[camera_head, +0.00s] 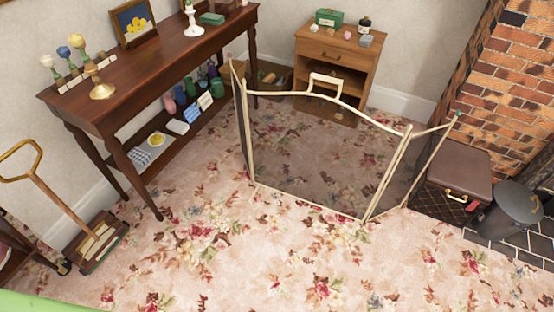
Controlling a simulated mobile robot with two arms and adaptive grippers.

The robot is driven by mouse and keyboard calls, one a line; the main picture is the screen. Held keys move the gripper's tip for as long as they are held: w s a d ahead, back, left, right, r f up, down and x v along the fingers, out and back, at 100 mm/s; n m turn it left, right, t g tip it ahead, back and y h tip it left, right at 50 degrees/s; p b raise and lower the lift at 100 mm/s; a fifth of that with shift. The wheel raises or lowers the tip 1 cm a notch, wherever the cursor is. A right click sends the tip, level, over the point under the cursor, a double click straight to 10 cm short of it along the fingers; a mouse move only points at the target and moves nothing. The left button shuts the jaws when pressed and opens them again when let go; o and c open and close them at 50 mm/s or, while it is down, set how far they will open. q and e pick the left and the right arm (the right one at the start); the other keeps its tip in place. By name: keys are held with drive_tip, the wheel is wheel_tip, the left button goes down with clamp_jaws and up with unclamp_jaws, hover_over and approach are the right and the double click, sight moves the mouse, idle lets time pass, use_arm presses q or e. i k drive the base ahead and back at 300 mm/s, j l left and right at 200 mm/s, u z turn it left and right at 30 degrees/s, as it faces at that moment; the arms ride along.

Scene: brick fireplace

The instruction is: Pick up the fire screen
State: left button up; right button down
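The fire screen (315,148) stands upright on the floral carpet in the middle of the head view. It has a cream-gold frame, dark see-through mesh and folding side panels angled back at left and right. A handle (325,82) rises from the top middle of its front panel. The right side panel (425,165) reaches toward the brick fireplace. Neither of my grippers shows in the view, and nothing touches the screen from the front.
A dark wood console table (140,62) stands at left, a wooden nightstand (337,65) behind the screen. A brown box (458,175) and a dark metal bin (512,208) are at right by the fireplace (515,70). A carpet sweeper (95,240) is at lower left. The front carpet is clear.

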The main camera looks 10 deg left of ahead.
sight(317, 150)
drive_tip(key=i+l+u, duration=0.2)
drive_tip(key=l+u, duration=0.15)
drive_tip(key=l, duration=0.3)
drive_tip(key=i+l+u, duration=0.15)
drive_tip(key=l+u, duration=0.25)
drive_tip(key=l, duration=0.25)
drive_tip(key=l+u, duration=0.35)
drive_tip(key=l, duration=0.35)
